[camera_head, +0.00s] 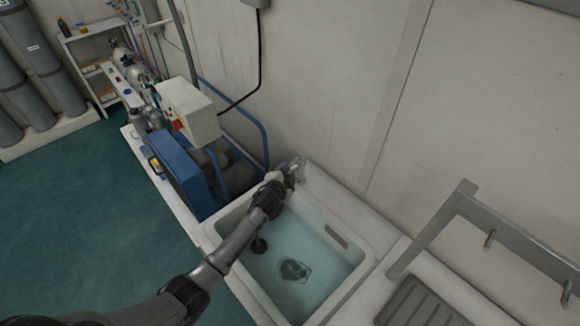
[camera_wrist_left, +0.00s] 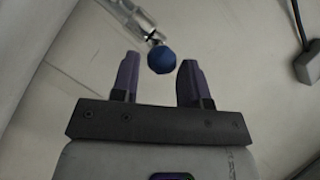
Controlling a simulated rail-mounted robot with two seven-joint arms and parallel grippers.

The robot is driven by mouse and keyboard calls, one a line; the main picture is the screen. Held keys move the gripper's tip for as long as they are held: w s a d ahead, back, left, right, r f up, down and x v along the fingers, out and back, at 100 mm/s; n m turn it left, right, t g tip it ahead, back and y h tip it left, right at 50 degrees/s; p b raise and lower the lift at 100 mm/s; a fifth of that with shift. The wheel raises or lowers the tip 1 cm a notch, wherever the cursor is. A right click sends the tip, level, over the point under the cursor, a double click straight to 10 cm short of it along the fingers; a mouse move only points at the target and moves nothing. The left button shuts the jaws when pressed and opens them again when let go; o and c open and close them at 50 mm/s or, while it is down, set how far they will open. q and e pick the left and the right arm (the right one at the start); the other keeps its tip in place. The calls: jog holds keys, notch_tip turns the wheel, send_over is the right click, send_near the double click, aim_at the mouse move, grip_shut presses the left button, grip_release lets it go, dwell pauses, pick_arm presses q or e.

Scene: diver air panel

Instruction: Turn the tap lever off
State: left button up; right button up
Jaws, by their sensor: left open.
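My left gripper (camera_head: 291,172) reaches over the back left corner of the sink (camera_head: 213,237), at the tap (camera_head: 300,163), which it mostly hides in the head view. In the left wrist view the tap (camera_wrist_left: 131,14) is a chrome fitting at the top, with a blue round-ended lever (camera_wrist_left: 161,60). In that view my left gripper (camera_wrist_left: 158,72) is open, and the lever's blue end shows in the gap between its two dark fingers. I see no clear contact, and how deep the lever sits between the fingers is hard to tell. My right gripper is not in view.
The sink holds water, with a dark round thing (camera_head: 259,245) and a drain (camera_head: 294,269) in it. A blue machine (camera_head: 183,168) with a pale control box (camera_head: 190,110) stands left of it. A grey rail (camera_head: 440,228) stands at right. The wall is close behind.

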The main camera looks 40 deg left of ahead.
aim_at(290, 166)
pick_arm(q)
jog(key=shift+x, duration=1.95)
jog(key=shift+c, duration=0.4)
grip_shut()
